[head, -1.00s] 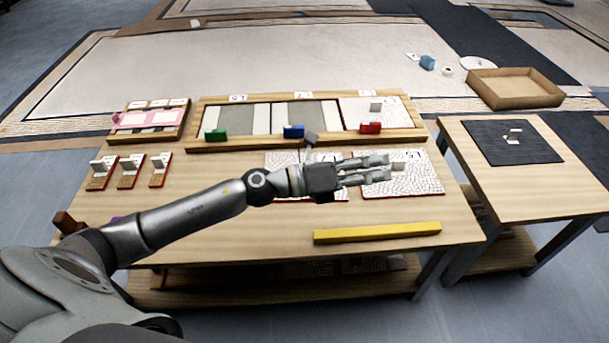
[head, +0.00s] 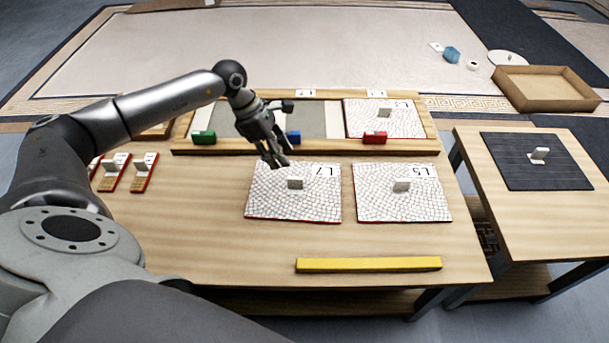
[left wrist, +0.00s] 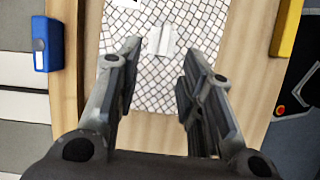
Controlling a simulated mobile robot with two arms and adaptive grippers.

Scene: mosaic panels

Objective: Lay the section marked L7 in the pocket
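The section marked L7 (head: 267,203), a white mosaic panel with a red edge and a pale upright grip (head: 295,183), lies flat on the table. The wooden frame (head: 225,149) stands behind it. Its middle pocket (head: 308,121), with the L7 label above, shows a bare grey floor; my gripper partly hides this area. My left gripper (head: 276,163) is open and empty above the back edge of the L7 section, fingers slanting down. In the left wrist view, mosaic tiles (left wrist: 150,95) and the grip (left wrist: 163,40) show between the open fingers (left wrist: 162,52). My right gripper is not in view.
A section marked L5 (head: 400,208) lies just right of L7. Another mosaic panel (head: 360,115) fills the frame's right pocket. Green (head: 204,137), blue (head: 293,137) and red (head: 375,138) blocks sit along the frame's front. A yellow bar (head: 368,265) lies in front.

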